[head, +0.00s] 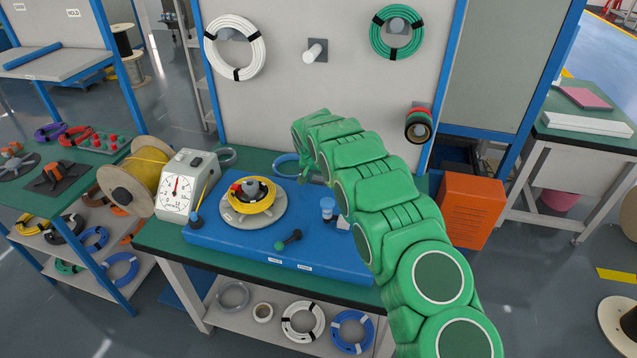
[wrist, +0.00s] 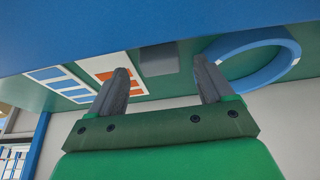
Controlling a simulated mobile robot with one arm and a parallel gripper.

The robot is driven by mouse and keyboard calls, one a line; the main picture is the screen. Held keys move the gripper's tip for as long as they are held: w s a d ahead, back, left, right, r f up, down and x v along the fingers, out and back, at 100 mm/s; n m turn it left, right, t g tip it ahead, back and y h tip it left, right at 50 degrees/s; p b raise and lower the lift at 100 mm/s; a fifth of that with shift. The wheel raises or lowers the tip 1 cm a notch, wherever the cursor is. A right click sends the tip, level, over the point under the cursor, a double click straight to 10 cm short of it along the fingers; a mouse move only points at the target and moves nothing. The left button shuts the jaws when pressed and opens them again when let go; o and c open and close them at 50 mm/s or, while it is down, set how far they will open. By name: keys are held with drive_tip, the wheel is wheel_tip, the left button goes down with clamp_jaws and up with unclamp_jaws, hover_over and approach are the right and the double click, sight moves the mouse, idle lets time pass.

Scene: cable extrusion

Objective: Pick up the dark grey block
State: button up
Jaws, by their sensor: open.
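A grey block (wrist: 158,60) shows in the wrist view on the green table top, close to the edge of the blue mat. It looks mid-grey there, and I cannot make it out in the head view, where my arm covers that area. My gripper (wrist: 160,72) is open and empty, with its two dark fingers spread. The block appears in the gap between the fingertips, beyond them; I cannot tell the remaining distance. In the head view my green arm reaches over the right part of the table, with its end near the back.
A blue cable ring (wrist: 252,58) lies right beside the block in the wrist view; striped cards (wrist: 105,72) lie on its left. On the blue mat (head: 230,243) stand a round fixture with a yellow coil (head: 252,203) and a blue-capped item (head: 327,208). A dial gauge (head: 186,185) stands left.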

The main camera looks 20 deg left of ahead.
drive_tip(key=shift+x, duration=0.95)
drive_tip(key=shift+w, duration=0.1)
drive_tip(key=shift+c, duration=0.3)
drive_tip(key=c, duration=1.1)
drive_tip(key=shift+r, duration=0.1)
